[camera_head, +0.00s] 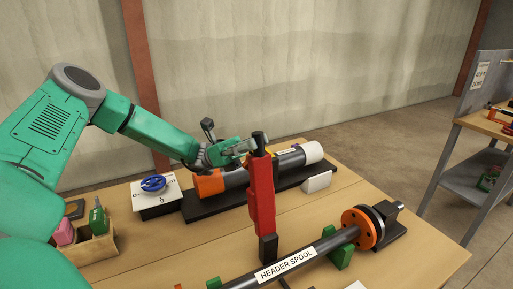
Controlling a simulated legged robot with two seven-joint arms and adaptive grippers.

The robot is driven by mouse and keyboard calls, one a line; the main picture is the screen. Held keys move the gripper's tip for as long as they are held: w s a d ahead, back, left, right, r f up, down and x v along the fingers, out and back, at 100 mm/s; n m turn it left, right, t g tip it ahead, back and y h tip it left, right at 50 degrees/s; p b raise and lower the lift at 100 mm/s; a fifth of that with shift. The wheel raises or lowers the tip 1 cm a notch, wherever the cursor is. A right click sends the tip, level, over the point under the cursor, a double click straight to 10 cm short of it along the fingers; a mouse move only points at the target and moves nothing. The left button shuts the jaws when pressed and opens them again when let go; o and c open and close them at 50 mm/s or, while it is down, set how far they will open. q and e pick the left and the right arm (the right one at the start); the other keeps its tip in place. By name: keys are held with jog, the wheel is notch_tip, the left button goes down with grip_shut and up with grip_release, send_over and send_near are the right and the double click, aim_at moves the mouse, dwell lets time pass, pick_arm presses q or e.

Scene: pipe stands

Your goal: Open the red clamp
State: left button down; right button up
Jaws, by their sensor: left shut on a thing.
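The red clamp (262,195) stands upright as a tall red bar with black ends, in the middle of the camera_head view. Its lower black end (268,247) shows just behind the dark pipe labelled HEADER SPOOL (287,265); whether they touch I cannot tell. My left gripper (252,146) comes in from the left and is shut at the clamp's upper end. The red bar and black top hide part of the fingers, so the exact grip is partly hidden. My right gripper is not in view.
Behind the clamp, a pipe with an orange section (209,184) and white end lies on a black base (202,208). A blue handwheel (152,184) sits on a white box at left. An orange flange (362,228) is at right. The table's right part (425,250) is clear.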

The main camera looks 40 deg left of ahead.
pick_arm(q)
jog(key=shift+s+f, duration=0.1)
jog(key=shift+f, duration=0.35)
jog(key=c, duration=1.4)
grip_release()
jog(key=shift+o, duration=0.2)
jog(key=shift+r, duration=0.15)
jog(key=v, duration=1.2)
